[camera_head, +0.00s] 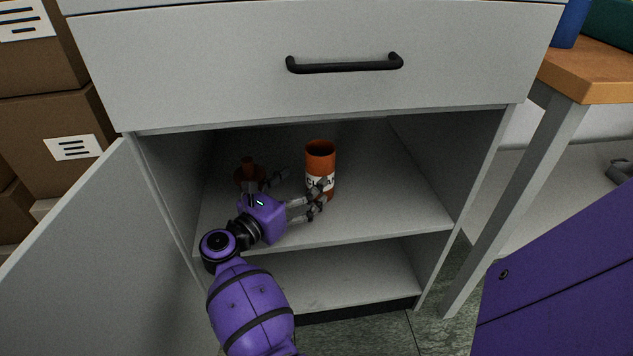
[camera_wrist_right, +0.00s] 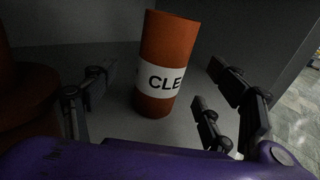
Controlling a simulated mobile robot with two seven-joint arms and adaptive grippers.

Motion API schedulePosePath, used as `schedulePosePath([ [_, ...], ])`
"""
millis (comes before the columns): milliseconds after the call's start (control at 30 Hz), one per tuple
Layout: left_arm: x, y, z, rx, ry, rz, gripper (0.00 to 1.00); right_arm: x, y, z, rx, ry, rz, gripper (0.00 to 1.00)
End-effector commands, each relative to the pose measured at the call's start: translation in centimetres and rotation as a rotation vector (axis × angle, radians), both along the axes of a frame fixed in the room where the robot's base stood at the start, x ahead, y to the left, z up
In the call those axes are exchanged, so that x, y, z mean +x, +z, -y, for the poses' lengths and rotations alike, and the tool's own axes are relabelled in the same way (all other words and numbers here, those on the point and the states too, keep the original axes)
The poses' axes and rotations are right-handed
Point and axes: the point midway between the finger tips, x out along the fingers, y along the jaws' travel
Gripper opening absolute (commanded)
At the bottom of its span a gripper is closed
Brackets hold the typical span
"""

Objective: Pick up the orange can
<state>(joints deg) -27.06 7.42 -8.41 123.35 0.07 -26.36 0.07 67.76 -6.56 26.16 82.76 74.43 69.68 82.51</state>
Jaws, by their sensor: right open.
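The orange can (camera_head: 320,158), with a white label, stands upright on the upper shelf (camera_head: 400,205) of the open cabinet. My right gripper (camera_head: 303,192) reaches into the cabinet with its fingers spread, in front of the can and a little left of it. In the right wrist view the can (camera_wrist_right: 168,45) stands between the open fingers (camera_wrist_right: 155,85), with gaps visible on both sides; the label reads "CLE". The fingers cover part of the can's lower side in the head view. My left gripper is not in view.
A dark red-brown object with a narrow top (camera_head: 248,170) stands left of the can, partly behind my gripper; it also shows at the wrist view's left edge (camera_wrist_right: 22,80). The cabinet door (camera_head: 75,260) hangs open at left. A closed drawer (camera_head: 310,75) is above.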

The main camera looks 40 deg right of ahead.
Motion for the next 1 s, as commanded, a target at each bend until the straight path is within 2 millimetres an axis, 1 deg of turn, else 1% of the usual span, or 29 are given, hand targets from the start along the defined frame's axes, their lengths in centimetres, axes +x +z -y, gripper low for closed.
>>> schedulePosePath([
  [100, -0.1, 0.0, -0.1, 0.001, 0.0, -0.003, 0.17, 0.2, 0.2, 1.5, -0.004, -0.003, 0.001, 0.78],
  [267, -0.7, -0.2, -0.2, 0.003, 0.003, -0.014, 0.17, 0.5, 0.2, 2.7, -0.004, 0.0, 0.001, 0.78],
  [500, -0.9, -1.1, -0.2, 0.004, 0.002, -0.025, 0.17, 1.0, 0.2, 6.3, -0.005, 0.0, -0.001, 0.78],
  [600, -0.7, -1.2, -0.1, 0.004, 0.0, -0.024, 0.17, 1.2, 0.3, 6.9, -0.006, 0.001, -0.002, 0.78],
  [767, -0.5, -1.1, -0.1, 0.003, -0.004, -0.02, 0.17, 1.2, 0.3, 6.9, -0.006, 0.002, -0.002, 0.78],
  [800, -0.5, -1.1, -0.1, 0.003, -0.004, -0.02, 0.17, 1.2, 0.3, 6.9, -0.006, 0.002, -0.002, 0.76],
  [1000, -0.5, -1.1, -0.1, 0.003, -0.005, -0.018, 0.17, 1.2, 0.3, 6.9, -0.006, 0.002, -0.002, 0.5],
])
